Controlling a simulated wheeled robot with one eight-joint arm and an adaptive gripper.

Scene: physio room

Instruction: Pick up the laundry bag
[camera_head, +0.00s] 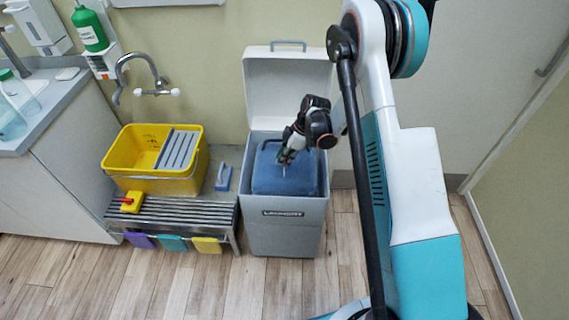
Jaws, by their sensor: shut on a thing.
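The blue laundry bag (275,181) sits inside a grey bin labelled LAUNDRY (283,235), whose lid (287,90) stands open against the wall. My gripper (285,158) reaches down into the bin's mouth from the upper right and is shut on the top of the bag. The fingertips are small in the view, and the exact part they hold is hard to make out. The bag is still within the bin's walls. Its lower part is hidden by the bin's front.
Left of the bin, a yellow bucket (122,157) stands on a low slatted metal rack (170,212) under a wall tap (140,75). A counter with a sink (50,110) is at far left. The wooden floor (170,285) in front is clear.

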